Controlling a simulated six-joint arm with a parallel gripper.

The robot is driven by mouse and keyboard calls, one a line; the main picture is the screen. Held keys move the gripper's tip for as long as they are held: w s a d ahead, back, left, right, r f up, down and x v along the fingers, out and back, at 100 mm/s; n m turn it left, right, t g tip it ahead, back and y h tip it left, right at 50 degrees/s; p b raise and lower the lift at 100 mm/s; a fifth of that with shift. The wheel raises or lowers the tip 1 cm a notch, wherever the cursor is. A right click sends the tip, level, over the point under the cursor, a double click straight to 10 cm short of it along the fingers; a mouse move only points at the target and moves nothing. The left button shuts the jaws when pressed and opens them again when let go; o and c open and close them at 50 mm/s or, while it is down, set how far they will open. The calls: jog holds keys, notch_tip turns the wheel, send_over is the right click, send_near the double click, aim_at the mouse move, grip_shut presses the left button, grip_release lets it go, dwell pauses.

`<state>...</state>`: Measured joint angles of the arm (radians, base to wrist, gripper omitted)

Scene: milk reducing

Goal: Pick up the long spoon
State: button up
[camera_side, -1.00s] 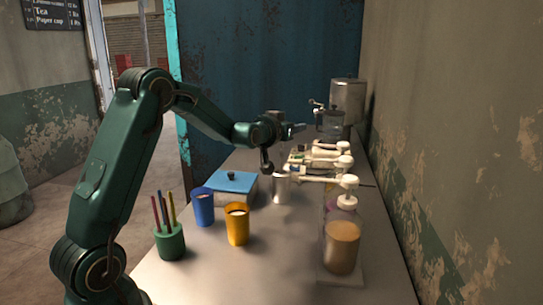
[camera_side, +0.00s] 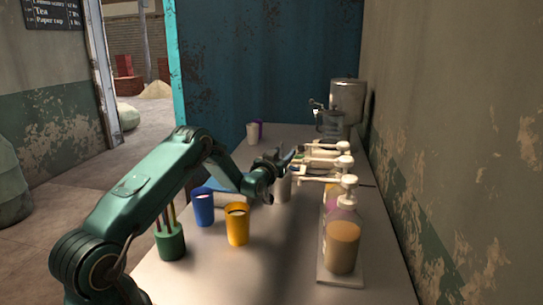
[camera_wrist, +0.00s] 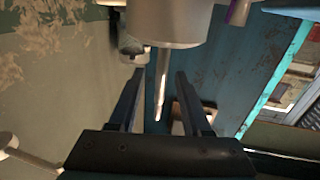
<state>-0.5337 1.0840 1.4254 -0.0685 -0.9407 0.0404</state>
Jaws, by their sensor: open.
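In the wrist view, which looks upside down, a thin metallic shaft (camera_wrist: 160,85), apparently the long spoon, sticks out of a pale cup (camera_wrist: 170,20). My gripper (camera_wrist: 159,72) is open, and the shaft shows between its two dark fingers, with no visible contact. In the side view, my gripper (camera_side: 287,156) is just above a silver cup (camera_side: 280,190), probably the same cup. The spoon cannot be made out there, and my wrist partly covers the cup.
A blue cup (camera_side: 203,206), a yellow cup (camera_side: 237,224) and a green holder with sticks (camera_side: 170,242) stand nearer. Pump bottles (camera_side: 343,238) line the right by the wall. A glass jug (camera_side: 328,124) and a metal canister (camera_side: 348,100) stand behind. The front middle table is clear.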

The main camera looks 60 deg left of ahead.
jog(key=shift+x, duration=0.95)
grip_shut()
